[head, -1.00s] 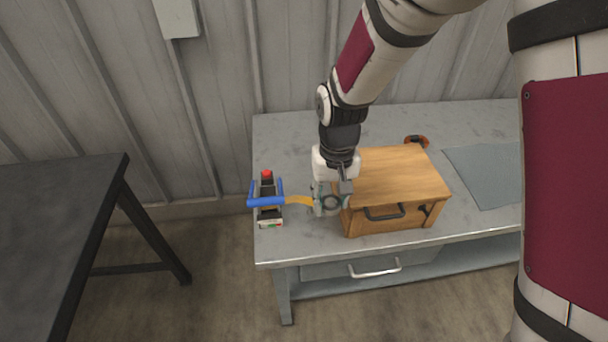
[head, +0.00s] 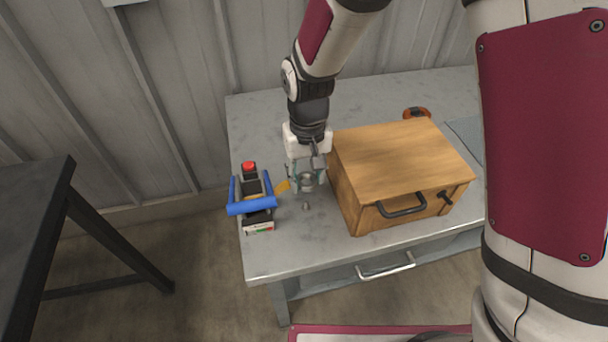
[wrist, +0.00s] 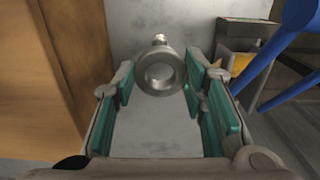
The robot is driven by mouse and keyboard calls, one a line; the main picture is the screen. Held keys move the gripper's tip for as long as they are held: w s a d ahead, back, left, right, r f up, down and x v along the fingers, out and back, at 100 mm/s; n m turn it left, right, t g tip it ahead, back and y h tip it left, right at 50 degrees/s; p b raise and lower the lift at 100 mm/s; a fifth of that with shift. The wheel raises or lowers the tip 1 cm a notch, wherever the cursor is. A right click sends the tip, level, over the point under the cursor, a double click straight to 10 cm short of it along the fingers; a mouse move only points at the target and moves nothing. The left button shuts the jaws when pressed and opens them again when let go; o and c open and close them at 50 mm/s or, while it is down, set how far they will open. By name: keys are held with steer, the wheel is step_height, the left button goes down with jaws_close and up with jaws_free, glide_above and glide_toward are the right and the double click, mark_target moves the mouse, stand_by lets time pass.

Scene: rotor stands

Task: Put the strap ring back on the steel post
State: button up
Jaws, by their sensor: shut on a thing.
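The strap ring (wrist: 160,72) is a thick grey steel ring between the teal finger pads of my gripper (wrist: 162,88). In the head view my gripper (head: 307,184) is over the bench, left of the wooden box, shut on the ring (head: 308,181). The steel post (head: 306,206) is a short stub on the bench, on the front side of the ring. In the wrist view the post (wrist: 160,39) shows just beyond the ring's upper edge. The ring appears off the post; I cannot tell its height above the bench.
The wooden box (head: 395,165) with dark handles stands close to the right of my gripper. A device with a blue guard (head: 251,208) and red button stands to the left, with a yellow strip (head: 283,187) beside it. An orange-brown round thing (head: 416,113) lies behind the box.

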mark_target(306, 202)
steer(key=shift+w+f, duration=0.25)
steer(key=shift+f, duration=0.2)
steer(key=shift+f+b, duration=0.8)
steer(key=shift+f, duration=0.05)
steer(key=shift+f+b, duration=1.15)
steer(key=shift+f, duration=0.5)
steer(key=shift+f+b, duration=0.35)
steer(key=shift+f, duration=0.35)
steer(key=shift+f, duration=0.35)
steer(key=shift+f+b, duration=0.2)
steer(key=shift+b, duration=0.1)
steer(key=shift+f, duration=0.35)
steer(key=shift+f+b, duration=0.5)
steer(key=shift+f, duration=0.05)
